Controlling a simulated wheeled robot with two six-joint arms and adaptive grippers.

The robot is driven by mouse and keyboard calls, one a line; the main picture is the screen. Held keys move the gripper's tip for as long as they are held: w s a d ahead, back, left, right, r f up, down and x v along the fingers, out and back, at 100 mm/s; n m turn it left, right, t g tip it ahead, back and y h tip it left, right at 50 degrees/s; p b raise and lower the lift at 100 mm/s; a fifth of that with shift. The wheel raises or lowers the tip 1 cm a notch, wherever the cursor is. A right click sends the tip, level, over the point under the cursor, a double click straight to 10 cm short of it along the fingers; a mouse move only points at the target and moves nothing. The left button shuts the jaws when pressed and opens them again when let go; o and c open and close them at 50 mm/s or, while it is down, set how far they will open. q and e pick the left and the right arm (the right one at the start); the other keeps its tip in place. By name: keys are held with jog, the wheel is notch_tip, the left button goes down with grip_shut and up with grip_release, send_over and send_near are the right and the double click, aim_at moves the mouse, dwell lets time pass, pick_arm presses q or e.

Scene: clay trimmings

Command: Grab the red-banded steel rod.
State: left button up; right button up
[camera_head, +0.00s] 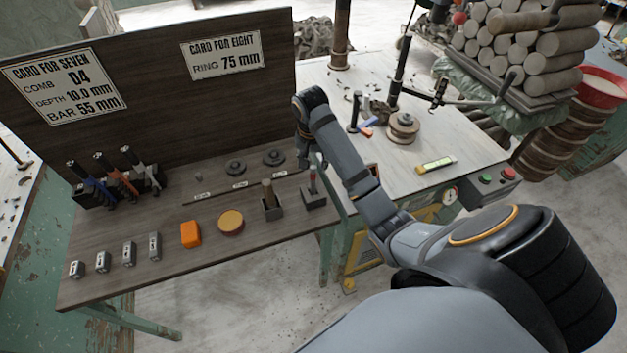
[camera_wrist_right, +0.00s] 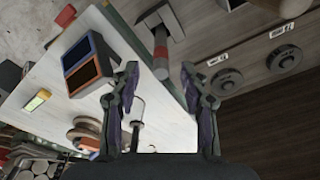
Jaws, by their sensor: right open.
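The red-banded steel rod (camera_head: 313,182) stands upright in a dark block (camera_head: 314,198) at the right end of the wooden bench. In the right wrist view the rod (camera_wrist_right: 161,46) shows its red part, with the block (camera_wrist_right: 160,20) around its base. My right gripper (camera_head: 305,158) is above and slightly behind the rod in the head view. In the right wrist view, the open fingers (camera_wrist_right: 160,78) are apart with nothing between them, and the rod shows ahead, roughly centred between the fingertips. My left gripper is not in view.
A second block (camera_head: 271,209) holds a brownish rod, left of the red-banded one. Flat dark discs (camera_head: 274,158) lie behind. An orange block (camera_head: 190,235) and round tin (camera_head: 230,222) stand farther left. The card board (camera_head: 200,90) rises behind. A pale table (camera_head: 400,155) adjoins at right.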

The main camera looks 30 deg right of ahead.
aim_at(313, 185)
jog(key=f, duration=0.3)
jog(key=shift+w+d, duration=0.1)
jog(key=shift+w, duration=0.2)
jog(key=shift+s+r, duration=0.1)
jog(key=shift+r, duration=0.05)
jog(key=shift+c, duration=0.9)
grip_shut()
